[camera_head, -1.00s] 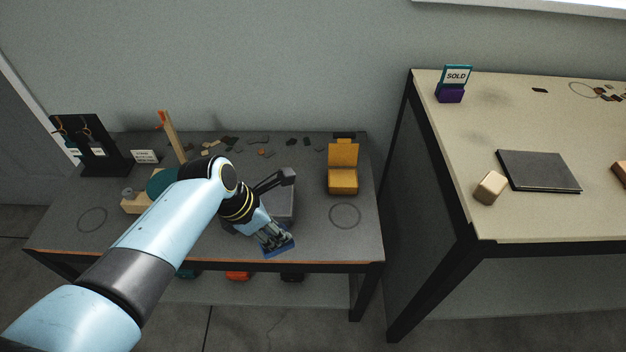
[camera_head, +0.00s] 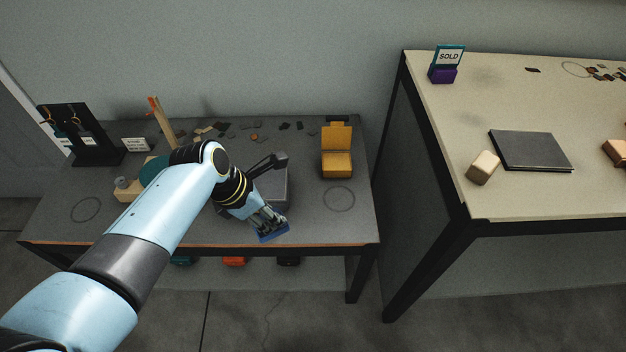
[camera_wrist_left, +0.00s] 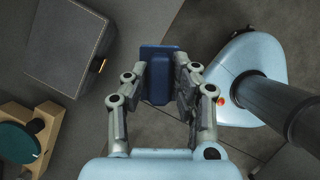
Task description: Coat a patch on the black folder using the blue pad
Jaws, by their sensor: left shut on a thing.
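The black folder (camera_head: 531,150) lies flat on the beige table at the right in the head view. My left gripper (camera_head: 268,226) is shut on the blue pad (camera_head: 273,234) above the front edge of the dark table, well to the left of the folder. In the left wrist view the blue pad (camera_wrist_left: 158,75) sits between the two fingers of the left gripper (camera_wrist_left: 160,92). My right gripper is in neither view.
A grey box (camera_head: 273,190) stands behind my left gripper, partly hidden. An open yellow box (camera_head: 337,160) is right of it. The beige table (camera_head: 500,205) stands higher, across a gap. A beige block (camera_head: 483,168) and SOLD sign (camera_head: 449,57) are on it.

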